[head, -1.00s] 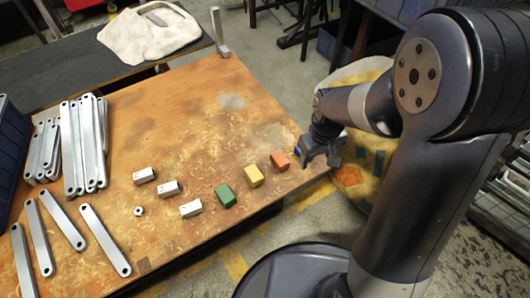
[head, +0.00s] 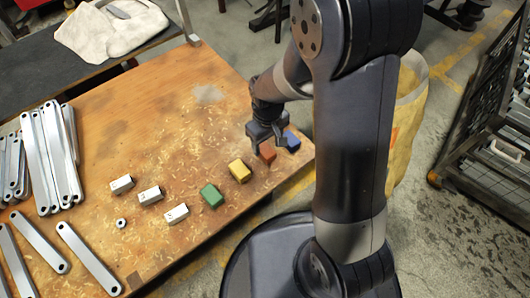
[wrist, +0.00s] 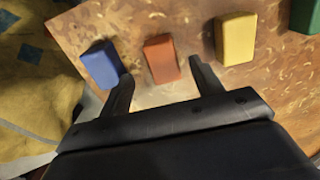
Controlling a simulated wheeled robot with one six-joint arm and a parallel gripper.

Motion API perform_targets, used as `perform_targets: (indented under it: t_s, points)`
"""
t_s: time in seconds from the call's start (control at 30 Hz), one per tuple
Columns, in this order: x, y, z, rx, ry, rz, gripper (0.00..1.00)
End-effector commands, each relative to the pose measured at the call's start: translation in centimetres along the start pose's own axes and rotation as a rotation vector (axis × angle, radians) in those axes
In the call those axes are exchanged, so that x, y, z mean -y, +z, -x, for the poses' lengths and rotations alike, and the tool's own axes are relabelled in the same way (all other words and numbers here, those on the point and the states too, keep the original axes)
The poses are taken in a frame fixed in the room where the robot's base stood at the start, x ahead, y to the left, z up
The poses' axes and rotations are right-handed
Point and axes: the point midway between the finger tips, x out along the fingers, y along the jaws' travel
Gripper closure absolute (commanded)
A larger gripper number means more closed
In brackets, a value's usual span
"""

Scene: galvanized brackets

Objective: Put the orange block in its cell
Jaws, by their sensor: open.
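The orange block (head: 267,154) lies on the wooden table near its right corner, between the yellow block (head: 239,171) and the blue block (head: 292,141). My gripper (head: 268,140) is open and hangs over the orange block, partly covering it in the head view. In the wrist view the orange block (wrist: 162,59) shows ahead of and between the spread fingertips (wrist: 161,72), with nothing held. The blue block (wrist: 101,65) is just beyond the left finger. The yellow block (wrist: 235,39) is to the right. I cannot make out a cell in either view.
A green block (head: 211,195) and several white blocks (head: 150,195) continue the row leftward. A nut (head: 121,223) and metal bars (head: 88,258) lie at left. The table's middle (head: 170,120) is mostly clear. A yellow sack (head: 408,110) stands beyond the right edge.

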Motion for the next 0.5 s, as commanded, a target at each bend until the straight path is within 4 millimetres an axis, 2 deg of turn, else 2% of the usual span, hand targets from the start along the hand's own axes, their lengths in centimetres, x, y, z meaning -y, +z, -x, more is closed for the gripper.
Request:
perform_targets:
  t_s: [0.3, 0.5]
  points:
    - [0.4, -0.4, -4.6, 0.002, -0.001, 0.001, 0.38]
    - [0.4, -0.4, -4.7, 0.0, 0.0, 0.001, 0.38]
